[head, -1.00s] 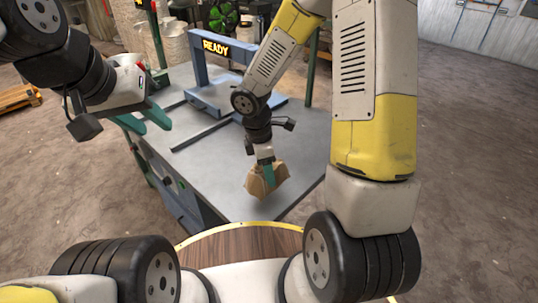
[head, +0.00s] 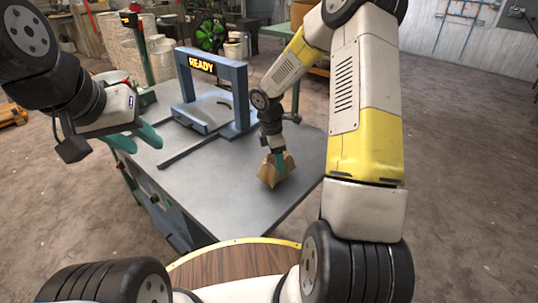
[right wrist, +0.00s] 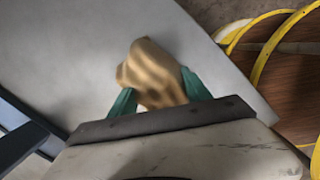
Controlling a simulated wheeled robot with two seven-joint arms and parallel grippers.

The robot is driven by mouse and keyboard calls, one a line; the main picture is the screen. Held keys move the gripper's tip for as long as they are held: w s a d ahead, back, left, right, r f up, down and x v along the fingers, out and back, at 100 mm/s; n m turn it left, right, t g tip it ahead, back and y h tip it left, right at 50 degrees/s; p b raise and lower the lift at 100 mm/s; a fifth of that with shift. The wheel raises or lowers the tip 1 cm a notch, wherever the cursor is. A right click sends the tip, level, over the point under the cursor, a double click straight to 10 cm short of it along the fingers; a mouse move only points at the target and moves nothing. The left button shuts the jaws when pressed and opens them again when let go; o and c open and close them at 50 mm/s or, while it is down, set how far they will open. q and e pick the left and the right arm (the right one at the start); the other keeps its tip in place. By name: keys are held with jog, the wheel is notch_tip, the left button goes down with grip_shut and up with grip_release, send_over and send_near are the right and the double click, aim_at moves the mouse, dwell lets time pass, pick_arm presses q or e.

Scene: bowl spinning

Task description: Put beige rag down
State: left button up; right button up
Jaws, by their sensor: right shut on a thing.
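The beige rag (head: 271,176) is bunched between the teal fingers of my right gripper (head: 280,163), over the right front part of the grey table (head: 222,205). In the right wrist view the rag (right wrist: 152,72) shows as a crumpled brown-beige bundle between the fingers (right wrist: 152,100). The gripper is shut on it. I cannot tell whether the rag's lower end touches the table. My left gripper (head: 147,140) is at the upper left, past the table's left edge, with its teal fingers apart and empty.
A blue frame with a READY sign (head: 202,64) stands at the back of the table, with a grey plate under it. A dark bar (head: 195,148) lies across the table. A round wooden top with a yellow rim (head: 235,262) is in front.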

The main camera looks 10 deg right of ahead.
jog(key=shift+f, duration=1.7)
jog(key=o, duration=1.5)
jog(key=shift+f, duration=0.15)
jog(key=shift+c, duration=0.2)
